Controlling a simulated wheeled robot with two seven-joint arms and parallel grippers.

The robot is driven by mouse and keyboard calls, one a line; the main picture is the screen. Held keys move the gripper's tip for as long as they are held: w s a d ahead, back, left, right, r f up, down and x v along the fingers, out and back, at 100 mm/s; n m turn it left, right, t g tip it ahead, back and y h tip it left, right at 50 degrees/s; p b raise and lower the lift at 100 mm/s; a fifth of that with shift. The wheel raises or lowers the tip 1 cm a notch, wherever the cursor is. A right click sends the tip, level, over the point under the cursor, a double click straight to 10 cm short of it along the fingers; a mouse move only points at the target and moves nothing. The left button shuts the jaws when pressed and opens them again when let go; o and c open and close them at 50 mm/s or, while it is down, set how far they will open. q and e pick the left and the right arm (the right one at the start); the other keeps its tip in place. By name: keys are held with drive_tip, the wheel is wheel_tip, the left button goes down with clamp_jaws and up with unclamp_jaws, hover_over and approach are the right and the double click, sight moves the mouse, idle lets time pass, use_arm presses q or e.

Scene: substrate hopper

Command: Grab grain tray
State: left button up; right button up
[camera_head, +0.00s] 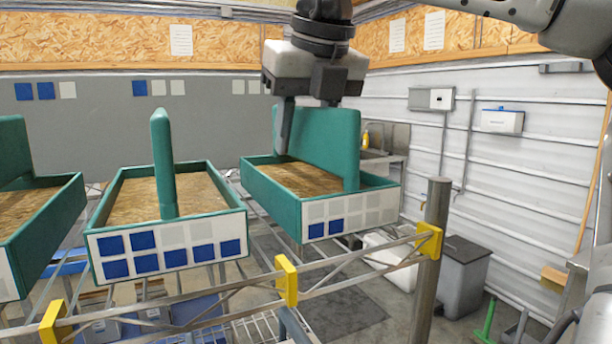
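Three green-walled trays with brown grain stand in a row on a metal rack. The right tray (328,211) has a tall green divider handle (325,135) along its middle and a front of blue and white squares. My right gripper (306,112) is over this tray from above. One dark finger reaches down on the left side of the handle, near its far end. The other finger's base is farther right and its tip is hidden behind the handle. The fingers look apart. The middle tray (168,258) and left tray (71,213) stand apart from the gripper. My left gripper is not in view.
A metal rail (345,267) with yellow clamps runs in front of the trays to a grey post (433,250). A dark bin (468,273) stands right of it. A white panelled wall (510,180) closes the right side.

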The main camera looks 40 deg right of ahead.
clamp_jaws()
